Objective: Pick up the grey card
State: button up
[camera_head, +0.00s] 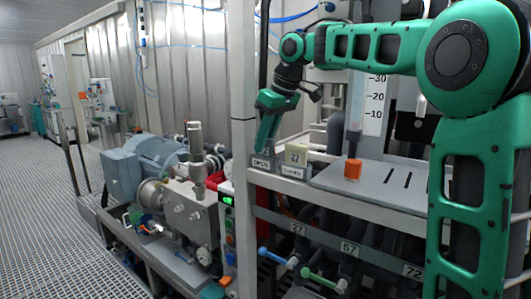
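My gripper (264,145) is on the green arm that reaches in from the right. It points down just above the left end of the shelf. Its fingers overlap in this view, so I cannot see whether there is a gap between them. Below its tips stands a small dark grey piece with a pale label (261,163). Right of it is a similar grey labelled piece (292,172), with a beige card (297,153) marked with a number behind it. Which of these is the grey card I cannot tell. Contact with the gripper is also unclear.
An orange-based tube (352,169) stands on the grey slotted plate (385,182) to the right. A white post (242,110) rises just left of the gripper. Pumps and a blue motor (148,160) are further left.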

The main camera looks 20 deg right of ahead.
grip_shut()
jog(key=shift+r, duration=0.1)
jog(key=shift+r, duration=0.5)
notch_tip(320, 180, up, 3)
jog(key=shift+w+f, duration=0.1)
jog(key=s+a+r, duration=0.6)
jog(key=a+r, duration=0.1)
jog(key=a, duration=0.3)
jog(key=shift+s, duration=0.1)
jog(key=shift+a, duration=0.1)
dwell(0.5)
